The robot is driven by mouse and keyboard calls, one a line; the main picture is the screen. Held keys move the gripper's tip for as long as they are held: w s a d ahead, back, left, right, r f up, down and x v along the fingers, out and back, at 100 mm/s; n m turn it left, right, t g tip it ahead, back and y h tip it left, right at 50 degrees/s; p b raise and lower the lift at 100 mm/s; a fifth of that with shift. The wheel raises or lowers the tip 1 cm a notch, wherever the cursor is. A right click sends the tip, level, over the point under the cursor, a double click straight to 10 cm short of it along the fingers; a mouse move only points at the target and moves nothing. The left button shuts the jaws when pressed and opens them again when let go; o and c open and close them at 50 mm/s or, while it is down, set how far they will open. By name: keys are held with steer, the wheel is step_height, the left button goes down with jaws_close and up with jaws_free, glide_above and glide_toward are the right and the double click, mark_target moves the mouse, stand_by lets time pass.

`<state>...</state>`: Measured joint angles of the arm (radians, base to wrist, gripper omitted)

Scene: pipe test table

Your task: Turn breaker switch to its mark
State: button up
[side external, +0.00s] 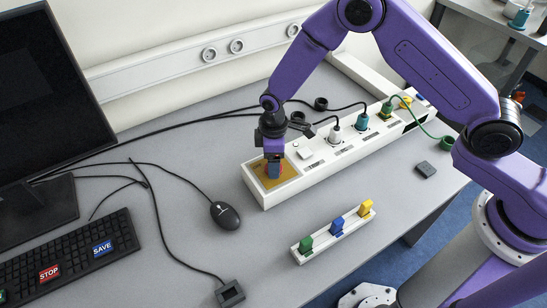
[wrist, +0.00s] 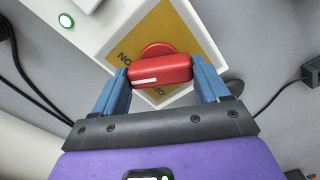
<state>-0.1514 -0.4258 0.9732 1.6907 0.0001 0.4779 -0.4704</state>
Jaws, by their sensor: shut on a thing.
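The breaker switch (wrist: 160,69) is a red handle with a white line near one end, on a round red base. It sits on a yellow plate (wrist: 180,30) with dark lettering, partly hidden by the handle. In the side external view the yellow plate (side external: 286,183) is at the left end of the long white panel, and my gripper hides most of the switch. My gripper (wrist: 160,80) has its two blue fingers on either end of the red handle, shut on it. It also shows pointing down over the plate in the side view (side external: 273,170).
The white panel (side external: 318,168) carries several plugs and cables to the right of the switch. A small white rack (side external: 330,236) with green, blue and yellow pieces stands in front. A mouse (side external: 225,215), keyboard (side external: 70,262) and monitor (side external: 45,90) are on the left.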

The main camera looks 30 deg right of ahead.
steer(key=shift+m, duration=1.5)
steer(key=o, duration=1.1)
steer(key=shift+c, duration=0.2)
steer(key=shift+r, duration=0.1)
step_height(320, 180, up, 17)
steer(key=shift+r, duration=0.15)
